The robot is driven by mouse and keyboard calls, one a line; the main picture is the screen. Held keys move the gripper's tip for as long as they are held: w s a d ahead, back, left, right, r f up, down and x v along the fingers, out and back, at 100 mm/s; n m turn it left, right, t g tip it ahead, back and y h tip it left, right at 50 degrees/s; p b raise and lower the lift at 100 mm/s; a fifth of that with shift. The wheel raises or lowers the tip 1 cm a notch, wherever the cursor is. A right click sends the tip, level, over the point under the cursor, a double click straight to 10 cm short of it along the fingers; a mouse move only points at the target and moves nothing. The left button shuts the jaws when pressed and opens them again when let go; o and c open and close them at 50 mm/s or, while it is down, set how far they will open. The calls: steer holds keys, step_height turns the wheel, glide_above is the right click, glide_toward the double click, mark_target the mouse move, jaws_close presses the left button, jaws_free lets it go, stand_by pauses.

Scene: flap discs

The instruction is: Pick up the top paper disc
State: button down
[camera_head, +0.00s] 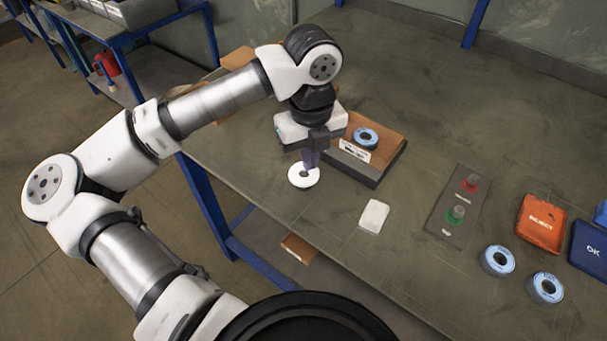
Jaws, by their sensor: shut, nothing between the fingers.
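A white disc (304,183) with a dark centre is at the table's left edge, right under my gripper (308,166). The fingers are shut with nothing seen between them. Their tips point down at the disc's centre and hide part of it. I cannot tell whether the tips touch the disc, or whether it is one disc or a stack. A blue and white ring-shaped disc (365,131) lies in the brown tray (384,151) right of my gripper.
A white block (374,216) lies on the table (420,110). A dark panel (447,220) bears a red and a green button. Two blue discs (497,261) (546,288), an orange bin (541,223) and a blue bin (590,249) are at the right. The table's back is clear.

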mark_target(303, 174)
steer(key=shift+s+a+f+b, duration=0.1)
steer(key=shift+s+a+b, duration=0.3)
steer(key=shift+s+a, duration=0.35)
stand_by(0.8)
steer(key=shift+s+d, duration=0.1)
steer(key=shift+d, duration=0.05)
steer(key=shift+r+p, duration=1.1)
steer(key=shift+r, duration=1.95)
